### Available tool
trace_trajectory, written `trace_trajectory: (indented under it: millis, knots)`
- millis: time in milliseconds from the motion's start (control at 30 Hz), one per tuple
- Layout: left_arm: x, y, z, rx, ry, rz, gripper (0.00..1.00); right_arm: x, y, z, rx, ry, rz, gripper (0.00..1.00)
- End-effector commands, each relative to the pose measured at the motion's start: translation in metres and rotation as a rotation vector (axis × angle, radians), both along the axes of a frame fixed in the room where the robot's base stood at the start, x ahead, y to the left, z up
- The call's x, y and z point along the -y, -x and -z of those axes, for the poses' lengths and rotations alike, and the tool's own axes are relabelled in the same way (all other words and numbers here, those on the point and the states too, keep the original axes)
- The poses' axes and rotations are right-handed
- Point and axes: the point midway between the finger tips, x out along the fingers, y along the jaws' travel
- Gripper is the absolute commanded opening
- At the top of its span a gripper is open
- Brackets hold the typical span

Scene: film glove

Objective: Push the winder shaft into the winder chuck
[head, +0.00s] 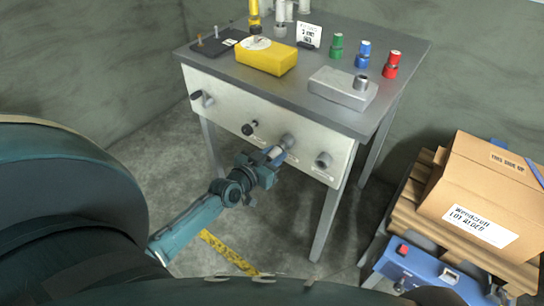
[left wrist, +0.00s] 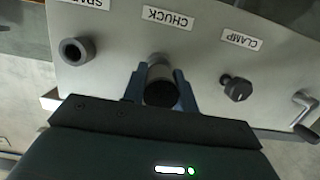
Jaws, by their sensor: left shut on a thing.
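My left gripper (head: 272,160) is shut on the winder shaft (head: 275,153), a short light cylinder, in front of the bench's front panel. In the left wrist view the fingers (left wrist: 160,92) stand on both sides of the shaft, and its dark round end (left wrist: 161,94) faces the camera. The winder chuck (head: 288,140) is a grey round socket on the panel, just beyond the shaft. In the left wrist view its label CHUCK (left wrist: 168,18) reads upside down and the socket (left wrist: 157,58) is mostly hidden behind the shaft. I cannot tell whether the shaft's tip is inside. My right gripper is not in view.
The spare socket (head: 323,160) is right of the chuck; the clamp knob (head: 250,128) and a crank (head: 203,98) are left. The bench top (head: 290,85) carries a yellow block (head: 266,58), a grey block (head: 340,90) and canisters. A carton (head: 485,195) stands on pallets at right.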

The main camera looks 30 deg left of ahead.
Motion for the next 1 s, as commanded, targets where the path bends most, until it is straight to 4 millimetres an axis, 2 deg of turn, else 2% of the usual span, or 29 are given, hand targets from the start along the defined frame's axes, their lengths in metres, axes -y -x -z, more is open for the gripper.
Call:
trace_trajectory:
  millis: [567,600,900,1000]
  knots:
    - [0.001,-0.015,0.0,0.002,0.0,0.0,0.04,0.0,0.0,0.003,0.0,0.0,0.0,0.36]
    - [0.001,-0.015,0.0,0.001,0.001,0.0,0.3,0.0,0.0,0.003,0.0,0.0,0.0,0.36]
    - [0.001,-0.014,0.0,0.001,0.0,0.0,0.54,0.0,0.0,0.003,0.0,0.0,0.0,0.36]
    - [0.001,-0.014,0.0,0.001,0.0,0.0,0.54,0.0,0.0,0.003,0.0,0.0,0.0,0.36]
